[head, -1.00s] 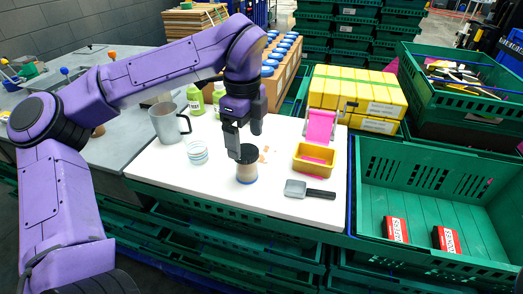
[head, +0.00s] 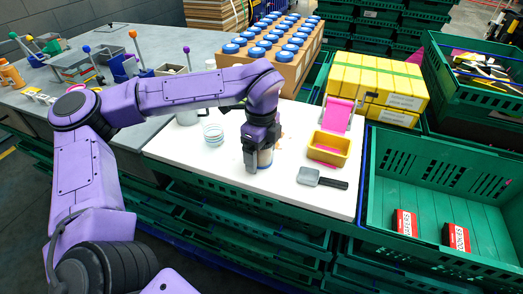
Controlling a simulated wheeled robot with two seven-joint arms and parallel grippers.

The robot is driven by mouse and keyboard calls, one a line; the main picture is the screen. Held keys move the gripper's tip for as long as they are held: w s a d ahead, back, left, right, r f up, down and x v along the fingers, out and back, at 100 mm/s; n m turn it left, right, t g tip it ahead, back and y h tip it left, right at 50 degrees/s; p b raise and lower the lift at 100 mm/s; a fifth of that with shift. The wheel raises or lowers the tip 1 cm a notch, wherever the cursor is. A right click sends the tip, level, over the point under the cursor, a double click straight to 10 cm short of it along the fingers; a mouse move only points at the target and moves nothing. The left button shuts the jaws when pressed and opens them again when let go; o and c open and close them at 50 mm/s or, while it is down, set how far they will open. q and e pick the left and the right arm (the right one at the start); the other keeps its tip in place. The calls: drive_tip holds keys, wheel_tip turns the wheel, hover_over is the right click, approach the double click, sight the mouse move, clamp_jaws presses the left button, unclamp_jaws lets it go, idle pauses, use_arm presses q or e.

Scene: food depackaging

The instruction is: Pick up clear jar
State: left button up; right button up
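A clear jar (head: 265,159) with pale contents and a blue band at its base stands upright on the white worktop (head: 185,153). In the head view my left gripper (head: 259,156) is lowered over it from above, with one finger along its left side. The gripper covers the jar's dark lid and upper part. I cannot tell whether the fingers are closed on it. My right gripper is out of view.
A clear, banded round container (head: 213,135) and a grey mug (head: 187,117) stand left of the jar.

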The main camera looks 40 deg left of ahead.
use_arm(q)
drive_tip(key=c, duration=0.9)
drive_tip(key=shift+c, duration=0.2)
drive_tip(key=shift+r, duration=0.15)
